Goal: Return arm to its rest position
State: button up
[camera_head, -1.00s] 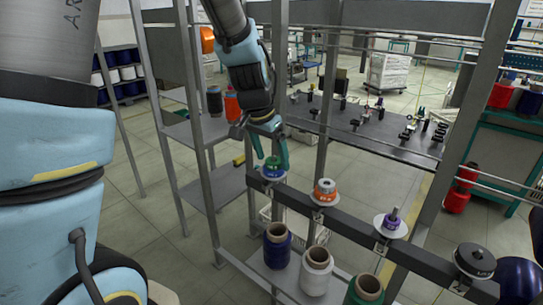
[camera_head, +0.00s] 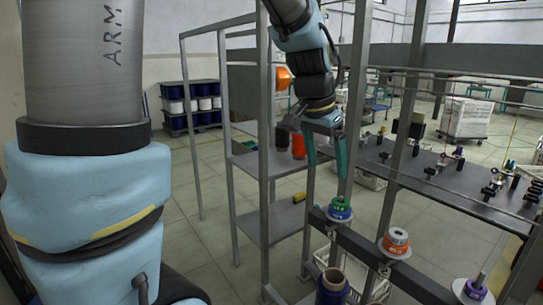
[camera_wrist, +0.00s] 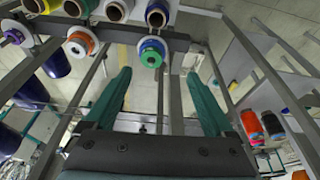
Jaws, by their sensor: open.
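My gripper (camera_head: 326,150) hangs from my arm at the upper middle of the head view, with its teal fingers spread and nothing between them. It is above and slightly left of a green-and-blue bobbin (camera_head: 340,208), apart from it. The bobbin sits at the left end of a dark rail (camera_head: 357,243). In the wrist view, my gripper (camera_wrist: 157,85) shows two parted teal fingers, and the green-and-blue bobbin (camera_wrist: 151,52) lies beyond them.
On the rail, an orange bobbin (camera_head: 396,241) and a purple one (camera_head: 473,289) stand farther right. Grey frame posts (camera_head: 264,150) rise close to my arm. Shelves (camera_head: 278,162) are at left, a dark table (camera_head: 450,185) at right. Large spools (camera_head: 332,288) stand below.

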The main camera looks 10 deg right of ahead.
jog(key=s+a+f+n+y, duration=0.1)
jog(key=a+f+n, duration=0.4)
jog(key=a, duration=0.7)
jog(key=s+a+f+n+y, duration=0.1)
jog(key=a+f+n, duration=0.4)
jog(key=a, duration=0.8)
jog(key=shift+s+f+y, duration=0.3)
jog(key=shift+f, duration=0.3)
